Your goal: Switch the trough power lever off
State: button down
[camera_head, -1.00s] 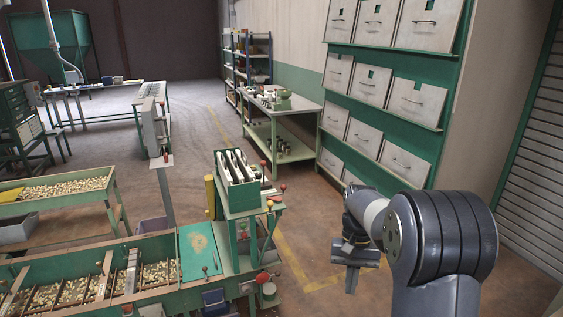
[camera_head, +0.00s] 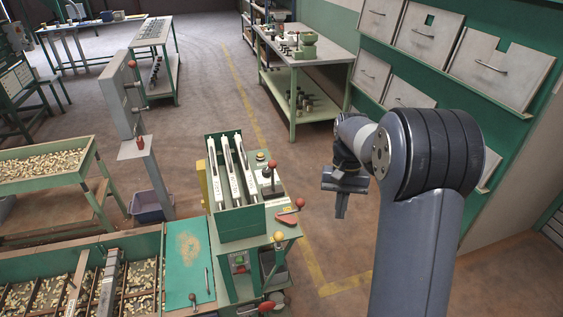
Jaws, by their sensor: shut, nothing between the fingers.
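The trough (camera_head: 130,246), a green-edged bed with nuts in divided bays, runs along the lower left. A green machine (camera_head: 240,221) with slotted white plates stands at its right end. Several ball-knobbed levers show around it: a red knob (camera_head: 272,165) on top, a red knob (camera_head: 299,203) on the right, a yellow knob (camera_head: 278,236) below it, and a red knob (camera_head: 267,306) low at the front. I cannot tell which is the power lever. My gripper (camera_head: 341,212) is shut and empty, pointing down in the air to the right of the machine in the picture.
A grey post with a control box (camera_head: 137,110) and red knobs stands behind the trough. A nut table (camera_head: 45,163) is at left, with a purple bin (camera_head: 152,206) nearby. Drawer cabinets (camera_head: 500,62) line the right wall. Open floor (camera_head: 310,175) lies behind the machine.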

aim_at(284, 216)
jog(key=i+l+u, duration=0.25)
jog(key=i, duration=0.2)
jog(key=i+l+u, duration=0.2)
jog(key=i, duration=0.2)
jog(key=j, duration=0.1)
